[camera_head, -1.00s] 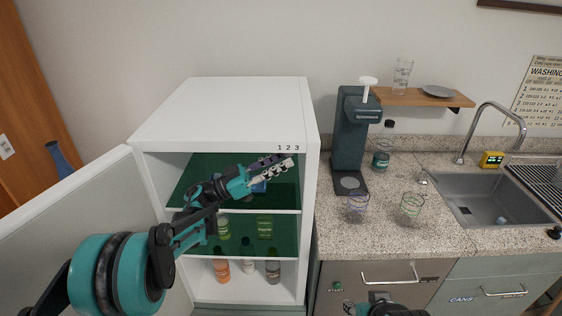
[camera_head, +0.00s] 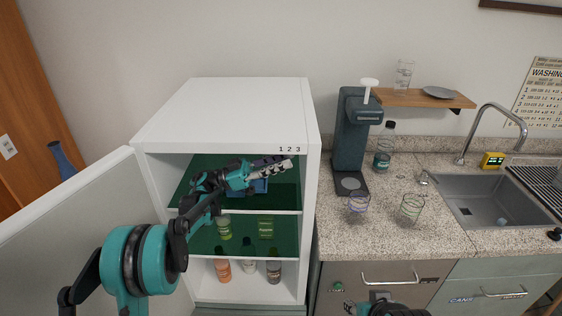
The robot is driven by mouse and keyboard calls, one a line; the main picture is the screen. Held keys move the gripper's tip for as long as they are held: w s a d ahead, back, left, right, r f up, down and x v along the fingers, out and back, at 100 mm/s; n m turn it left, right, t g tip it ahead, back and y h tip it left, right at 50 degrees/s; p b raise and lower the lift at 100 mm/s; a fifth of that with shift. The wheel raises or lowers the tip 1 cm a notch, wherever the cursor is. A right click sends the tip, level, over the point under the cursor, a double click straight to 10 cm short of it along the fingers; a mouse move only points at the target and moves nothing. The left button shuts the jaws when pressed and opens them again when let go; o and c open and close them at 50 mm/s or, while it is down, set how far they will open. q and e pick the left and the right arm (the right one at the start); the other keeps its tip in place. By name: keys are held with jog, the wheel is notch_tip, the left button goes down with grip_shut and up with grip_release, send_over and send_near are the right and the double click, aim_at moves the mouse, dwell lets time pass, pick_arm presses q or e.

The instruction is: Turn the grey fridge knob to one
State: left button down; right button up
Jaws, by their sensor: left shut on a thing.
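The white fridge (camera_head: 225,110) stands open with its door (camera_head: 80,225) swung out to the left. The digits 1 2 3 (camera_head: 289,149) are printed on its top front edge at the right. My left gripper (camera_head: 284,167) is inside the upper compartment, just below these digits, with its fingers pointing right. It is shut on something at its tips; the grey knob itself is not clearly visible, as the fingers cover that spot. My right gripper (camera_head: 352,309) shows only in part at the bottom edge, and its jaw state is unclear.
A blue item (camera_head: 260,186) sits behind the gripper on the upper shelf. Several bottles stand lower, including an orange one (camera_head: 223,270).

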pick_arm(q)
jog(key=c, duration=1.2)
grip_release()
jog(key=shift+r, duration=0.1)
jog(key=shift+o, duration=0.2)
jog(key=v, duration=0.7)
jog(key=shift+a, duration=0.25)
jog(key=shift+f, duration=0.25)
